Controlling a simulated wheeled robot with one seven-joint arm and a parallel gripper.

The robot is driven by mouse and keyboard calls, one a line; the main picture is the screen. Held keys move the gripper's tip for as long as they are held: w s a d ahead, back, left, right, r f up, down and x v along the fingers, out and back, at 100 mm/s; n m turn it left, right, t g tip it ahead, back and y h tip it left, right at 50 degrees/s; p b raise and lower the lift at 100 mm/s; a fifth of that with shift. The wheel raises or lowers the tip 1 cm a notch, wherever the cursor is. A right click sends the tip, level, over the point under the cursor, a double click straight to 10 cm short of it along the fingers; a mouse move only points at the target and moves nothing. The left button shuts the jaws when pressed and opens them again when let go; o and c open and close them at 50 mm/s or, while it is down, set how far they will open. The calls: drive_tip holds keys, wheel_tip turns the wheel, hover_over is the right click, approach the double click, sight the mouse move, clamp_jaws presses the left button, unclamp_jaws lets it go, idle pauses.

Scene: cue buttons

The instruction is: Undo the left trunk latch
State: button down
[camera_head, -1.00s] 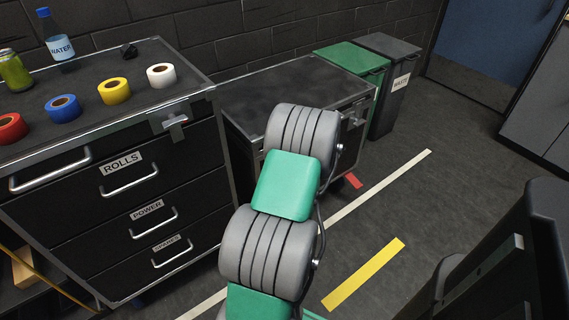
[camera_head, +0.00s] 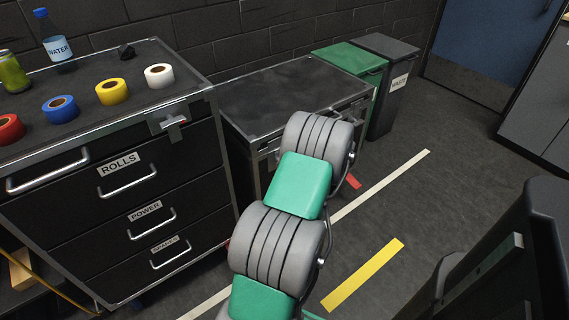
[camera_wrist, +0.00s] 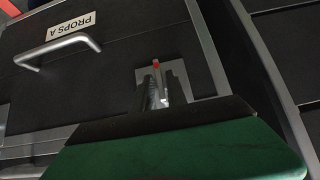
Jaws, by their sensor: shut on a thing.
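The black trunk (camera_head: 290,90) with metal edges stands right of the drawer cabinet in the head view. My arm covers much of its front and hides my gripper there. In the wrist view, the latch (camera_wrist: 178,75) is a grey metal plate and lever with a red mark, on a black front near a metal edge. My gripper (camera_wrist: 157,92) is at this latch, shut on its lever. The dark and green hand body covers the lower part of the latch. A handle (camera_wrist: 60,48) and a "PROPS A" label (camera_wrist: 71,26) are at the upper left.
The drawer cabinet (camera_head: 120,225) stands close on the left, with tape rolls and a bottle on top and its own latch (camera_head: 174,122). Green and grey bins (camera_head: 395,90) stand beyond the trunk.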

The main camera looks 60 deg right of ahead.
drive_tip(key=c, duration=1.6)
unclamp_jaws()
drive_tip(key=shift+f, duration=0.1)
drive_tip(key=shift+o, duration=0.2)
drive_tip(key=p+v, duration=0.1)
drive_tip(key=v, duration=0.6)
drive_tip(key=shift+s+r, duration=0.25)
drive_tip(key=shift+s, duration=0.05)
drive_tip(key=shift+a+r+p, duration=0.1)
drive_tip(key=shift+a+p, duration=0.05)
drive_tip(key=shift+p, duration=0.15)
